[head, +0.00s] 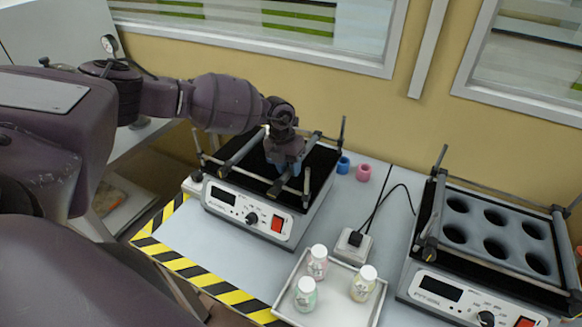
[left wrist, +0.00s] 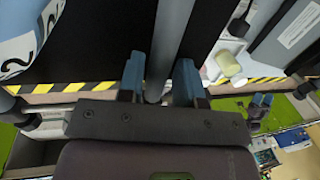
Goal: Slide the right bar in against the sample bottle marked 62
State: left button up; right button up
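My left gripper (head: 287,171) is over the left shaker (head: 228,206), at its right bar (head: 281,183). In the head view my arm seems to hide the bottle.
A white tray (head: 287,309) with three capped bottles stands in front on the bench. A second shaker (head: 437,291) with round wells is on the right. Blue (head: 343,165) and pink (head: 363,172) rings lie behind. A power adapter (head: 352,246) with a black cable lies between the shakers.

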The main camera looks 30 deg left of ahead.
pick_arm(q)
jog(key=shift+o, duration=1.2)
pick_arm(e)
jog(key=shift+s+f, duration=0.15)
jog(key=shift+s, duration=0.2)
pick_arm(q)
jog(key=shift+a+r, duration=0.1)
jog(key=shift+r, duration=0.35)
pick_arm(e)
jog(key=shift+s, duration=0.1)
jog(key=shift+w, duration=0.45)
pick_arm(q)
jog(key=r, duration=0.3)
jog(key=a+r, duration=0.1)
jog(key=r, duration=0.2)
jog(key=a+r, duration=0.1)
jog(key=r, duration=0.2)
jog(key=shift+r, duration=0.4)
pick_arm(e)
jog(key=shift+s, duration=0.1)
jog(key=shift+s+f, duration=0.1)
